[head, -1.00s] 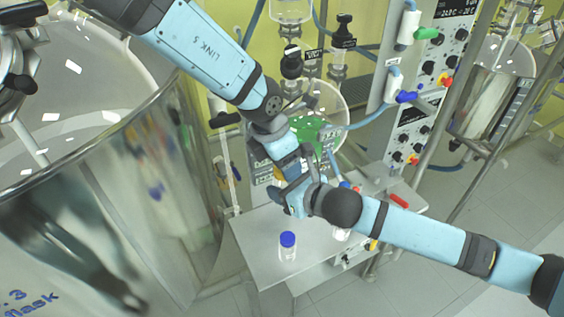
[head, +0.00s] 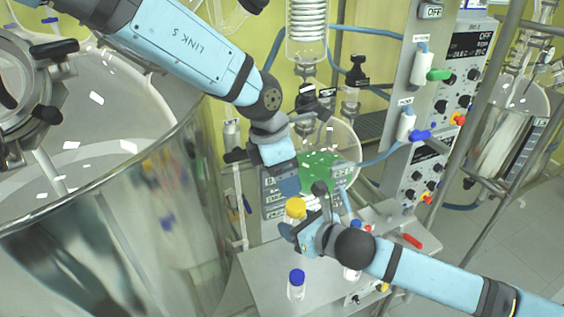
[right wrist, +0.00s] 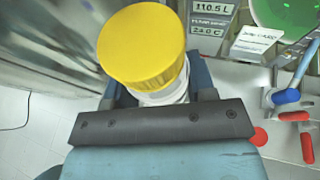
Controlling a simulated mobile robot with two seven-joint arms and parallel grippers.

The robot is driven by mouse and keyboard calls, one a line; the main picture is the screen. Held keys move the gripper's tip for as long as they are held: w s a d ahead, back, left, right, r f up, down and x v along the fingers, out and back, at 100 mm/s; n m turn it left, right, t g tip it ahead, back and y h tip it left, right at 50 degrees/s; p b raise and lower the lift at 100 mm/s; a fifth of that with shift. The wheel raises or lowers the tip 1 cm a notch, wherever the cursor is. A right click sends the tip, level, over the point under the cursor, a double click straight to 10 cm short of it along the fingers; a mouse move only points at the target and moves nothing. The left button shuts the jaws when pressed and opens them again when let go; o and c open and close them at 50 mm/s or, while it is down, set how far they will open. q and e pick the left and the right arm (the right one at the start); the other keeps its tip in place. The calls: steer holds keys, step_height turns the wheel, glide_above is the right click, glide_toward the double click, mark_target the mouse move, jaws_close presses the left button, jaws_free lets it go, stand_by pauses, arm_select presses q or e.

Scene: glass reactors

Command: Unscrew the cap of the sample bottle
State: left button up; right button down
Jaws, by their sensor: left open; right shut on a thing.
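The sample bottle has a yellow cap (head: 295,207) and is held above the small table. In the right wrist view the yellow cap (right wrist: 142,45) sits on the whitish bottle neck (right wrist: 165,93); whether it is loose cannot be told. My right gripper (head: 303,232) is shut on the bottle below the cap; its bar and fingers show in the right wrist view (right wrist: 160,105). My left gripper (head: 281,172) is open, above the cap and apart from it, pointing down. Its fingertips are hard to make out against the grey panel behind.
A blue-capped bottle (head: 296,284) stands on the grey table (head: 262,262). Another bottle (head: 352,272) is partly hidden by my right arm. A large steel-rimmed vessel (head: 150,190) fills the left. A glass flask with green contents (head: 320,170) and a control cabinet (head: 425,150) stand behind.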

mark_target(296, 204)
arm_select(q)
steer(key=x, duration=0.8)
steer(key=c, duration=1.1)
steer(key=shift+n+t, duration=0.5)
steer(key=shift+n, duration=1.1)
steer(key=o, duration=1)
